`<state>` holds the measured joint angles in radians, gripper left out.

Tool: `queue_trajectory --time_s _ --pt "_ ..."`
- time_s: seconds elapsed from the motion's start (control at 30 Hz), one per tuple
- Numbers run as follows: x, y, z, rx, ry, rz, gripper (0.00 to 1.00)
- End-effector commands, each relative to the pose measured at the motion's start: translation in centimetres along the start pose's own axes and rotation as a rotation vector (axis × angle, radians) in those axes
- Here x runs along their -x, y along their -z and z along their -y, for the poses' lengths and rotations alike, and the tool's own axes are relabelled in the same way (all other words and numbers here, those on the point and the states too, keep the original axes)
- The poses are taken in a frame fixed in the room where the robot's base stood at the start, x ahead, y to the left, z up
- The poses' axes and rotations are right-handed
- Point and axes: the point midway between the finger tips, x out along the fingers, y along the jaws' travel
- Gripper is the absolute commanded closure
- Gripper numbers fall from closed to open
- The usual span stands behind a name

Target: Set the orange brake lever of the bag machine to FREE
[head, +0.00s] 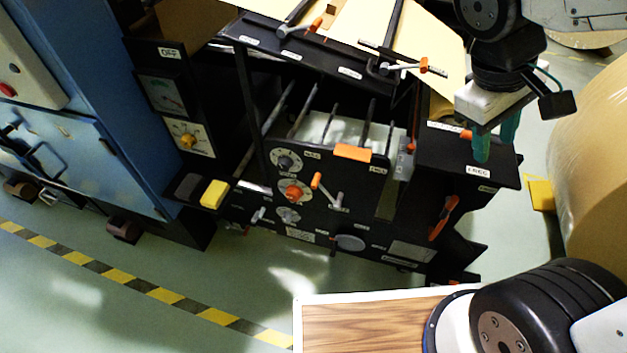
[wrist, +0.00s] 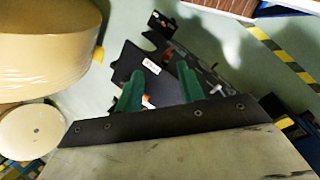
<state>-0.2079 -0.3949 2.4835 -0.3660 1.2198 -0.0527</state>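The black bag machine (head: 405,215) stands in the middle of the head view. A FREE label (head: 478,171) is on the flat top at its right end. A small orange part (head: 466,134), possibly the brake lever's grip, shows on that top, partly hidden by my gripper. My gripper (head: 496,150) is above this top with its green fingers pointing down and apart. In the wrist view my gripper (wrist: 158,92) is open, and an orange bit (wrist: 147,101) shows between the fingers. I cannot tell whether the fingers touch it, nor the lever's setting.
Other orange-handled levers stand close by: one on the front panel (head: 318,181), one lower right (head: 443,217), one on the upper bar (head: 424,65). A large kraft roll (head: 595,170) is at the right. A blue cabinet (head: 90,130) is at the left; the green floor in front is open.

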Motion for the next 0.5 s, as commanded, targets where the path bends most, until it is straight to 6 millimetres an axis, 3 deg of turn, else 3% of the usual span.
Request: queue_trajectory --time_s 0.27,0.37,0.5 --pt "-3.2 9.5 0.8 0.522 -0.351 0.189 0.61" --pt "-4.5 13.4 2.3 0.715 -0.483 0.238 0.61" --pt "-6.6 18.7 5.7 0.993 -0.668 0.294 0.61"
